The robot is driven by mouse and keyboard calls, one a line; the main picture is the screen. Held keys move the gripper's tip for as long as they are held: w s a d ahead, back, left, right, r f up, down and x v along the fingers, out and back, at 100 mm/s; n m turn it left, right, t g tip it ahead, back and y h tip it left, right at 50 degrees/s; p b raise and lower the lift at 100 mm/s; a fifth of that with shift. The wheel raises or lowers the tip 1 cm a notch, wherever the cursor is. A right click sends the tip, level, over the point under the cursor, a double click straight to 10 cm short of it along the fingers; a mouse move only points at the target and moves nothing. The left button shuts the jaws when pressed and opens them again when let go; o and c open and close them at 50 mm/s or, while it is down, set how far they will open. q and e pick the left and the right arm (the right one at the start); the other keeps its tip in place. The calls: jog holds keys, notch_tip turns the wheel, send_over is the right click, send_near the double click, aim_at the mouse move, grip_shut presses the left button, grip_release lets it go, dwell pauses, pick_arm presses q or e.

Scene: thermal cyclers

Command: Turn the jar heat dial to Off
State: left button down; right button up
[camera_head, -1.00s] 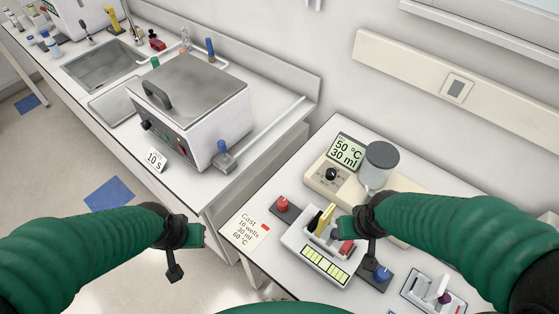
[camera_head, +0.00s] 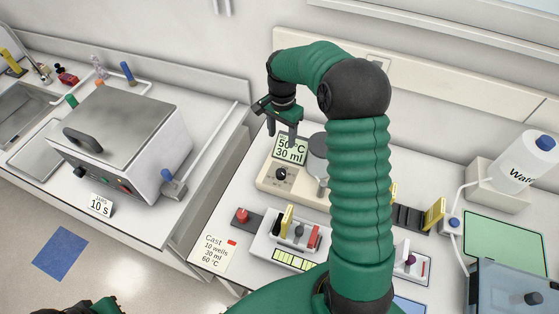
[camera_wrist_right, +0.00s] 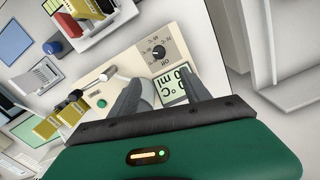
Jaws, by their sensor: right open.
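The jar heat dial (camera_head: 281,174) is a round black knob on the front of a beige heater unit (camera_head: 265,182). Its display (camera_head: 291,149) reads 50 °C and 30 ml. In the right wrist view the dial (camera_wrist_right: 158,51) has a printed scale around it; I cannot read its setting surely. My right gripper (camera_head: 285,132) is open and empty, above and behind the dial, over the display. In the wrist view its fingers (camera_wrist_right: 162,82) point toward the unit, with the display between them and the dial just beyond. My left gripper (camera_head: 98,306) is mostly cut off at the bottom edge.
A grey jar (camera_head: 318,148) stands on the unit right of the dial, partly behind my arm. A gel casting tray (camera_head: 262,242), a red knob (camera_head: 242,214) and a Cast card (camera_head: 214,250) lie in front. A metal-lidded bath (camera_head: 125,140) stands left.

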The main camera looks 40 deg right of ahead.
jog(key=b, duration=0.1)
send_near(280, 172)
jog(key=shift+s+a, duration=0.15)
jog(key=shift+s, duration=0.25)
jog(key=f, duration=0.3)
jog(key=f+p, duration=0.1)
jog(key=f, duration=0.2)
jog(key=f+p, duration=0.1)
jog(key=f, duration=0.1)
jog(key=shift+w+f, duration=0.3)
jog(key=shift+f, duration=0.1)
jog(key=shift+s+d+f, duration=0.1)
jog(key=shift+d+f, duration=0.25)
jog(key=shift+f, duration=0.1)
jog(key=shift+a, duration=0.2)
jog(key=shift+c, duration=1)
jog(key=shift+a+r, duration=0.1)
jog(key=shift+a, duration=0.05)
jog(key=c, duration=0.5)
pick_arm(q)
jog(key=shift+s+a, duration=0.25)
jog(key=shift+a, duration=0.05)
pick_arm(e)
grip_shut()
